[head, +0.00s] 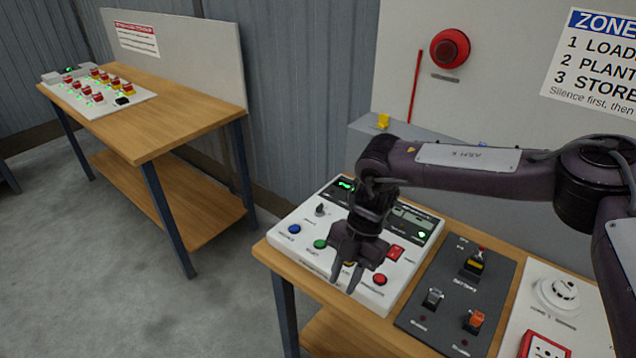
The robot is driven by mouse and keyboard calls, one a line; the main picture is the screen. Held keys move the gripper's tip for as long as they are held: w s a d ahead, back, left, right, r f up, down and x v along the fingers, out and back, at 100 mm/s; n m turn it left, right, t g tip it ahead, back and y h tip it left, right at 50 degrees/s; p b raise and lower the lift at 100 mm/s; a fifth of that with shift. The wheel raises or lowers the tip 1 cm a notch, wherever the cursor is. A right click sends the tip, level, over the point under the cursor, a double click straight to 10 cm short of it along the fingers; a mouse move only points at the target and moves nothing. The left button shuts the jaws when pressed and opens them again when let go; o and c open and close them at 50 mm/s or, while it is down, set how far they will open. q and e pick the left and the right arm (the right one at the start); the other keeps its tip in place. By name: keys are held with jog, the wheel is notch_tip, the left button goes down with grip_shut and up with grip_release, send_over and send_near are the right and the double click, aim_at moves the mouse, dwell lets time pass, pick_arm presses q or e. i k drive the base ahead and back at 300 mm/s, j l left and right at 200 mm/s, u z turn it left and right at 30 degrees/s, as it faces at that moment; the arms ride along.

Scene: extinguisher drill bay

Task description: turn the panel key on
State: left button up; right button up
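The white control panel (300,222) lies on the wooden bench at the centre. A small dark key-like switch (321,209) stands up at its upper left, above the blue button; its exact setting is too small to read. My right gripper (345,285) points down over the panel's front middle, to the right of and nearer than that switch. Its fingers look apart, with a bit of yellow showing between them, and they hold nothing that I can see. The gripper and wrist hide part of the panel's middle. My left gripper is out of view.
The panel has blue (294,229), green (320,244) and red (379,280) buttons and lit green displays. To its right are a dark switch plate (456,300) and a white detector board (563,315). Another bench (180,108) stands at the left, with open floor before it.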

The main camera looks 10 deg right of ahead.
aim_at(319, 209)
jog(key=i, duration=1.1)
